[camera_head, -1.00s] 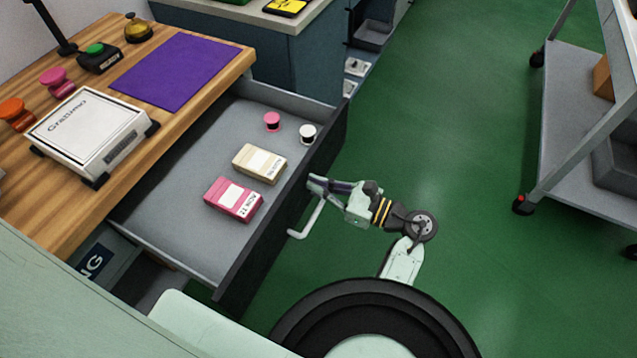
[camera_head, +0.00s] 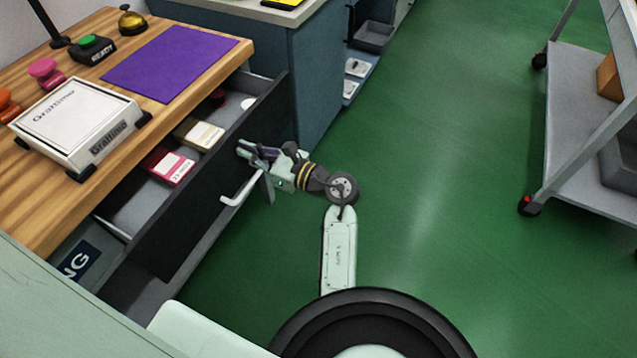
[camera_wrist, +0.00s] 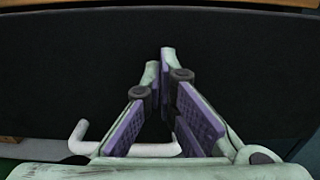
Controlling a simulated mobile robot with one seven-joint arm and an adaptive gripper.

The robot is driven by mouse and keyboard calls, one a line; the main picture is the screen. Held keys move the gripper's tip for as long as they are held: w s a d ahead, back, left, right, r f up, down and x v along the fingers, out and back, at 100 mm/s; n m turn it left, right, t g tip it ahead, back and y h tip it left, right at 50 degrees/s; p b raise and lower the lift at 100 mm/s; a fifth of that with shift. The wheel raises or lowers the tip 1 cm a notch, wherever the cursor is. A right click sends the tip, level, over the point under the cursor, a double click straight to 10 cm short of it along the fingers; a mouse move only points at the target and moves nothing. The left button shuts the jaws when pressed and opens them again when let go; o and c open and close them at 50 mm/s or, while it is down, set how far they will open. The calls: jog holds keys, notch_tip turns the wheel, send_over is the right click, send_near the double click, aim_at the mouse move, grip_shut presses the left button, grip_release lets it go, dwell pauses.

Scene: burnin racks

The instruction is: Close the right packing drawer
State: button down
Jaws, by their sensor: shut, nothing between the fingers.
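The drawer (camera_head: 205,185) under the wooden bench is partly open. Its dark front also fills the wrist view (camera_wrist: 60,70). A pale bar handle (camera_head: 240,189) sticks out from the front, and it shows at the lower left in the wrist view (camera_wrist: 150,150). My gripper (camera_head: 242,148) is shut and empty, with its fingertips at the drawer front near the handle. In the wrist view the fingertips (camera_wrist: 159,58) point at the dark front and seem to touch it. A pink box (camera_head: 168,165), a beige box (camera_head: 199,134) and a white spool (camera_head: 248,103) lie inside the drawer.
The wooden bench (camera_head: 200,85) holds a purple mat (camera_head: 170,62), a white scale (camera_head: 78,115), a green button box (camera_head: 92,48) and a brass bell (camera_head: 131,22). A grey cart (camera_head: 575,110) stands at the right. Green floor (camera_head: 430,180) between is clear.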

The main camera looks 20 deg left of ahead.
aim_at(207, 139)
jog(key=a, duration=1.2)
jog(key=shift+w+b, duration=0.15)
jog(key=shift+b, duration=0.2)
jog(key=shift+w+a+r, duration=0.1)
jog(key=shift+a, duration=0.35)
